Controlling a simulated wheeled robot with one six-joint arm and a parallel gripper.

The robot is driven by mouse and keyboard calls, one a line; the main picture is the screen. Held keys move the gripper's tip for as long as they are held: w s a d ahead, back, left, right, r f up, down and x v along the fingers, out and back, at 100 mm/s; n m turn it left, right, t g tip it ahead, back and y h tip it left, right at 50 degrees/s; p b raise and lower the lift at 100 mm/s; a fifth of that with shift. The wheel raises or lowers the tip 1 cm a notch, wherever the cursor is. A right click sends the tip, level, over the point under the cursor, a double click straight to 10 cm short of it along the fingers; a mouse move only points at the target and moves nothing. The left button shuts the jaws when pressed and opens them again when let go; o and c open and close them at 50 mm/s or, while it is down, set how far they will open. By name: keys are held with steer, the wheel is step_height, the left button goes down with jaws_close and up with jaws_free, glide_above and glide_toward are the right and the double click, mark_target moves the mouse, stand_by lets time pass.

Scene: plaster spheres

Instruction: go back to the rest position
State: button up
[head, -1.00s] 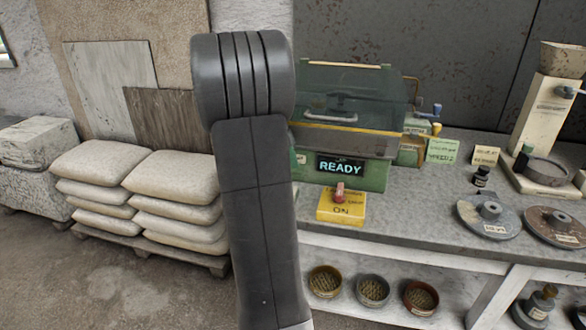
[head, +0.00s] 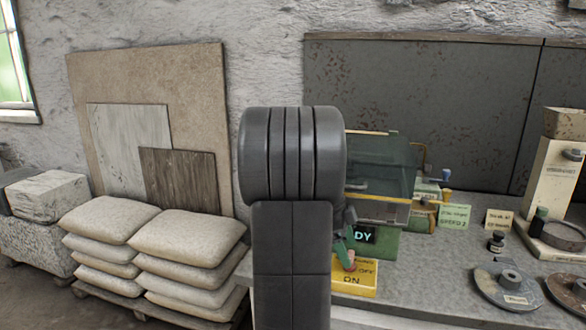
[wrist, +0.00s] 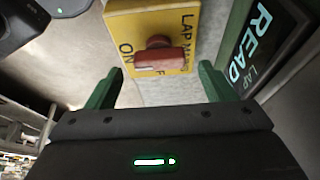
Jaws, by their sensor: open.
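My gripper (wrist: 160,70) is open and empty. Its two green fingers stand wide apart in the wrist view, with the red knob (wrist: 160,57) beyond and between them, gripped by neither. The knob sits on a yellow switch box (wrist: 182,22) lettered ON. In the head view my arm hides most of the gripper; a green finger (head: 342,251) shows close to the yellow box (head: 352,281). The green machine (head: 386,246) stands behind it with a clear lid.
Stacked sacks (head: 190,240) stand left of my arm. Stone slabs (head: 130,140) lean on the wall.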

steer(key=shift+x, duration=1)
steer(key=shift+a, duration=0.1)
